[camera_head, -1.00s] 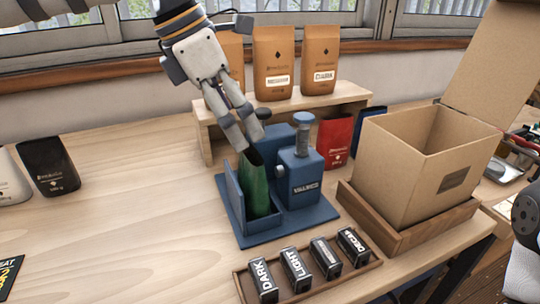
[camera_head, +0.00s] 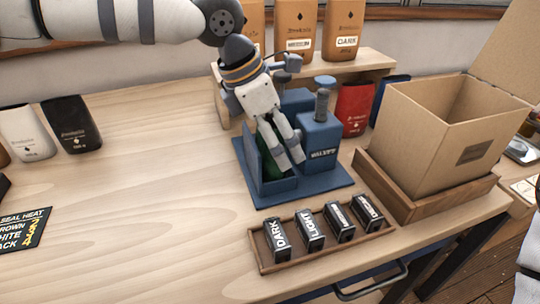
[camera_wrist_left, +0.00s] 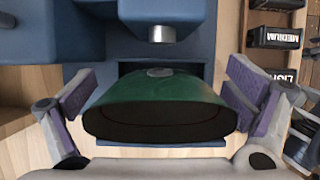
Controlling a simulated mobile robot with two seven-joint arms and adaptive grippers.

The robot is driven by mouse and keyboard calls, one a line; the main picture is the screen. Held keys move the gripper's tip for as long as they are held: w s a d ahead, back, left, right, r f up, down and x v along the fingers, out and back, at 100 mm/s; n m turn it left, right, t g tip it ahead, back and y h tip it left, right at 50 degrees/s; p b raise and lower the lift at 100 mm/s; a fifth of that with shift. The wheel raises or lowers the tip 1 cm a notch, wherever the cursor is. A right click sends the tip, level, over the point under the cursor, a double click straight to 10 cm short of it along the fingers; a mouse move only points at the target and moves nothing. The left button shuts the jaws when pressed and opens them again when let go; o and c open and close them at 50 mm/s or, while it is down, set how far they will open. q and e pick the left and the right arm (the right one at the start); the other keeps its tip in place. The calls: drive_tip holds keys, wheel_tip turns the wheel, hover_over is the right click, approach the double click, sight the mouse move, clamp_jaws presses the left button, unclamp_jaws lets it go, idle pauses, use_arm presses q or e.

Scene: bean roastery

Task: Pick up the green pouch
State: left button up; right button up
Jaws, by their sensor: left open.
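The green pouch (camera_head: 266,137) stands upright in the blue valve press (camera_head: 319,133), partly hidden by my left gripper (camera_head: 282,152) in the head view. The left wrist view shows the pouch (camera_wrist_left: 160,92) from above with its dark open top facing the camera. My left gripper (camera_wrist_left: 160,88) is open, with one purple-padded finger on each side of the pouch and a visible gap to it. My right gripper is not in view.
A tray (camera_head: 262,258) with several labelled stamps lies in front of the press. An open cardboard box (camera_head: 420,150) stands to the right. A red pouch (camera_head: 355,108) is behind the press, below a wooden shelf (camera_head: 375,60).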

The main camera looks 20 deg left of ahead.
use_arm(q)
drive_tip(key=c, duration=0.8)
drive_tip(key=shift+c, duration=0.6)
